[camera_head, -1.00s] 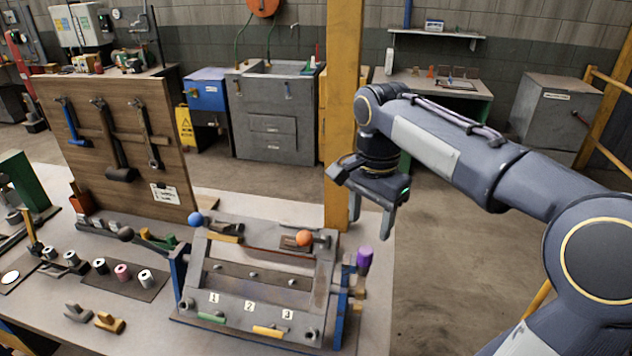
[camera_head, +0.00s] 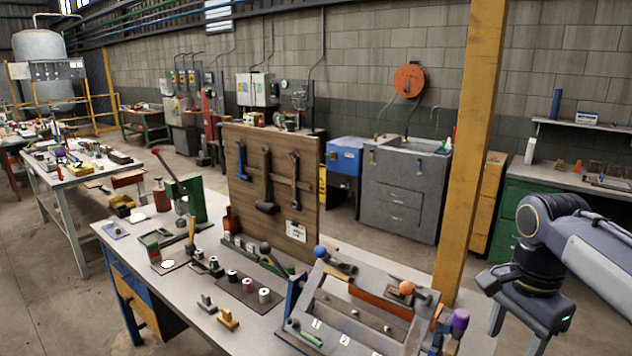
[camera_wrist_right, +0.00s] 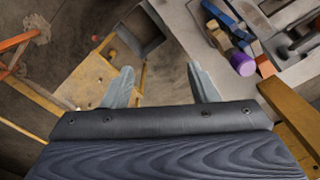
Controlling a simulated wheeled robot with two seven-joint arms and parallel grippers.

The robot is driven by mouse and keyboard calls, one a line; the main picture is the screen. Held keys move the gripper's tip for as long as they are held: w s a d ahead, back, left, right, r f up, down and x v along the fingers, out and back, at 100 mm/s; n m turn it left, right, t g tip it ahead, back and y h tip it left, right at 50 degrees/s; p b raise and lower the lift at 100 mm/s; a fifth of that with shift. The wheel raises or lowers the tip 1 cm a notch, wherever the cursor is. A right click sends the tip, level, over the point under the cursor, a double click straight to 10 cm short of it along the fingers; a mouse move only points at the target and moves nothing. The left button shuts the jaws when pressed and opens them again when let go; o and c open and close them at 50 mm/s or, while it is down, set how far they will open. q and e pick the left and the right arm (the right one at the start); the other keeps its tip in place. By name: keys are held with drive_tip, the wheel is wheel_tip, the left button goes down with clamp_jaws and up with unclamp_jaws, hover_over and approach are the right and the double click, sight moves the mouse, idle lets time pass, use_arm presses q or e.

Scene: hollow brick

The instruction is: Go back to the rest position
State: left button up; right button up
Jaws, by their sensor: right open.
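My right gripper (camera_head: 514,335) is at the lower right of the head view, to the right of the yellow post (camera_head: 468,160) and beyond the workbench's right end. In the right wrist view its two fingers (camera_wrist_right: 163,86) are spread apart with nothing between them. The workbench (camera_head: 190,294) carries a grey clamping fixture (camera_head: 372,332) with number labels, an orange ball knob (camera_head: 407,287) and a purple knob (camera_head: 460,321). The purple knob also shows to the right of the fingers in the wrist view (camera_wrist_right: 243,65). My left gripper is not in view.
A wooden tool board (camera_head: 240,185) with hanging tools stands at the bench's back. Small spools and blocks lie left of the fixture. The yellow post rises close to the right gripper. Bare floor shows left of the bench.

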drive_tip(key=s+a+f+n+t+y, duration=0.2)
drive_tip(key=s+a+f+n, duration=0.3)
drive_tip(key=s, duration=0.3)
drive_tip(key=s+a+f+n+t+y, duration=0.1)
drive_tip(key=s+a+f+n+t, duration=0.2)
drive_tip(key=s+a+f+n, duration=0.3)
drive_tip(key=shift+s+a+n+t+y, duration=0.3)
drive_tip(key=shift+s+a+n+y, duration=0.1)
drive_tip(key=shift+s+n, duration=0.6)
drive_tip(key=shift+w, duration=0.15)
